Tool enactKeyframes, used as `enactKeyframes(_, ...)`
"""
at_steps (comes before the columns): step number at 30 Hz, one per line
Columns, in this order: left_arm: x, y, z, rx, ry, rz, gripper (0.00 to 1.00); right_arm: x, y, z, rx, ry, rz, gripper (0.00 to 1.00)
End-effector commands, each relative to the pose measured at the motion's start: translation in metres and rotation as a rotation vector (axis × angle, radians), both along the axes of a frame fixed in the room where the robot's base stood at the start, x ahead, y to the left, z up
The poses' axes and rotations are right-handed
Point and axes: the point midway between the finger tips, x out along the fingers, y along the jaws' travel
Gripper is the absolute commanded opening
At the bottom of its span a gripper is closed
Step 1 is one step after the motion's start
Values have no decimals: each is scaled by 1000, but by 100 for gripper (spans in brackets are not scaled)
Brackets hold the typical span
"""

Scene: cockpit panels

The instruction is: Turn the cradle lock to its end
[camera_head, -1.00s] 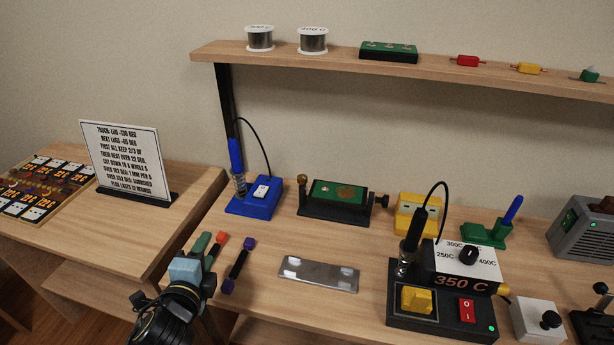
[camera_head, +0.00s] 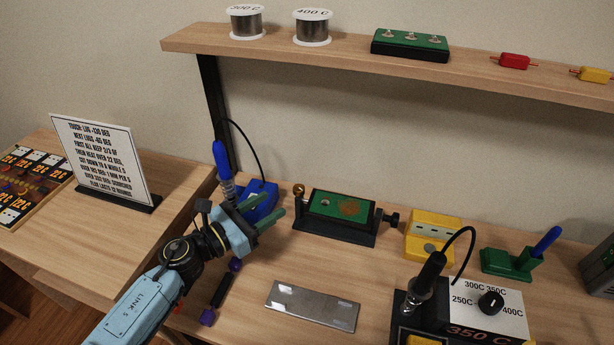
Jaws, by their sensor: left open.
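The cradle (camera_head: 334,233) is a black stand on the bench holding a green board (camera_head: 341,208) with a brown patch. A black knob (camera_head: 391,219) sticks out at its right end, and a brass knob (camera_head: 299,190) tops its left end. I cannot tell which of them is the lock. My left gripper (camera_head: 270,210) is open and empty, its green fingers pointing right toward the cradle's left end. It is apart from the cradle and partly covers the blue iron stand. My right gripper is out of view.
The blue iron stand (camera_head: 266,207) is just behind my left gripper. A yellow block (camera_head: 433,228) stands close to the black knob. A metal plate (camera_head: 313,307) lies in front of the cradle. The 350 C station (camera_head: 480,330) is at front right. A shelf (camera_head: 400,69) runs above.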

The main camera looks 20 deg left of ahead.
Motion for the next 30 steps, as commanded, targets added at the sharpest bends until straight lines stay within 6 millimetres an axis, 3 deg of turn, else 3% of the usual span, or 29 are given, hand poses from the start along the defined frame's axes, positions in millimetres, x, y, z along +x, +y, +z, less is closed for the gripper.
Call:
enactKeyframes(3,22,-14,3,-4,-3,1,47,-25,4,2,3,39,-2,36)
enactKeyframes(6,41,-27,3,-5,-2,1,47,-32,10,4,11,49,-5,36)
enactKeyframes(10,63,-41,2,-5,-2,1,47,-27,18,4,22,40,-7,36)
enactKeyframes(15,84,-55,1,-4,0,1,47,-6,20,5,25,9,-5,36)
enactKeyframes(21,94,-63,1,-2,0,1,47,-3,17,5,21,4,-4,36)
enactKeyframes(30,95,-63,1,-2,0,1,44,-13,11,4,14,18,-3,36)
